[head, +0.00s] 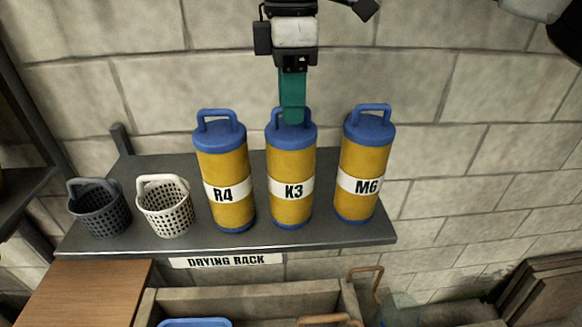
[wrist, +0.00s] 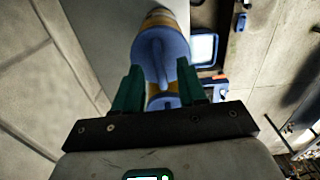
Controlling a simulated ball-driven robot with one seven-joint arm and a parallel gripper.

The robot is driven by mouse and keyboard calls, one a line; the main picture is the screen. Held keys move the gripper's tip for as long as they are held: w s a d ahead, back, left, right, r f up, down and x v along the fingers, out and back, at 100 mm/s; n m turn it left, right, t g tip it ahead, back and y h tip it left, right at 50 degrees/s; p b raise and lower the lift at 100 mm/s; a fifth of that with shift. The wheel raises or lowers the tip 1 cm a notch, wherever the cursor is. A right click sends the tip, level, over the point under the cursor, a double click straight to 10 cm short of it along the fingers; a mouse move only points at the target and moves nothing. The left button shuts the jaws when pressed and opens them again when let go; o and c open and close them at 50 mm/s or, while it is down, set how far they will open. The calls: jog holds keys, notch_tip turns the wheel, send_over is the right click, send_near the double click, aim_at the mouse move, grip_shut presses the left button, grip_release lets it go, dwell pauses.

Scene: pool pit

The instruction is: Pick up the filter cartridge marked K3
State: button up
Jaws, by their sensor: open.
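The filter cartridge marked K3 (head: 291,165) stands upright in the middle of three on the drying rack. It is yellow, with a blue cap, blue loop handle and white label band. My gripper (head: 292,115) is open directly above it, and one teal finger overlaps its handle and cap in the head view. In the wrist view, my gripper's two teal fingers (wrist: 158,75) are apart, one on each side of a blue cap with a handle (wrist: 160,50), apparently K3's. No label shows there. I cannot tell whether the fingers touch the handle.
Cartridges R4 (head: 225,170) and M6 (head: 364,165) stand close on either side. A white basket (head: 166,207) and a dark basket (head: 100,208) are at the rack's left. The grey drying rack (head: 330,238) backs onto a block wall (head: 450,110). A wooden crate (head: 250,298) lies below.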

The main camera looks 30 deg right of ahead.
jog(key=shift+f, duration=0.25)
jog(key=shift+c, duration=0.5)
grip_shut()
dwell(0.8)
